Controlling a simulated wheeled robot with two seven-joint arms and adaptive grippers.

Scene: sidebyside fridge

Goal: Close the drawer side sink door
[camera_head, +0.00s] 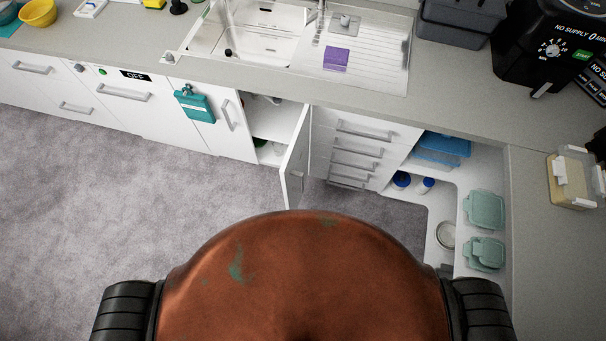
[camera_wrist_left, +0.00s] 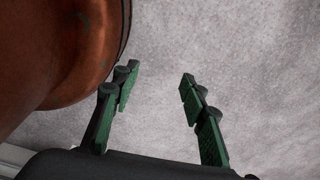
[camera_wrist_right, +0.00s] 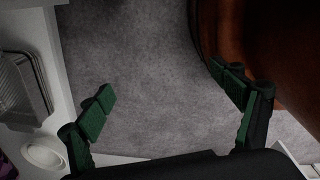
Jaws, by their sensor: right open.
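The sink cabinet's drawer-side door (camera_head: 295,158) stands open in the head view, swung out from the cabinet beside the stack of drawers (camera_head: 358,150). The other sink door (camera_head: 233,125), with a bar handle, looks shut. Part of the cabinet's inside (camera_head: 273,122) shows between the two doors. My left gripper (camera_wrist_left: 158,88) is open and empty over the grey floor in the left wrist view. My right gripper (camera_wrist_right: 170,92) is open and empty over the floor in the right wrist view. Neither gripper shows in the head view, and neither touches the door.
The counter with the sink (camera_head: 262,38) runs above the doors. Open shelves with teal containers (camera_head: 485,208) stand at the right. Clear carpet (camera_head: 130,200) lies at the left. My round base fills the bottom middle.

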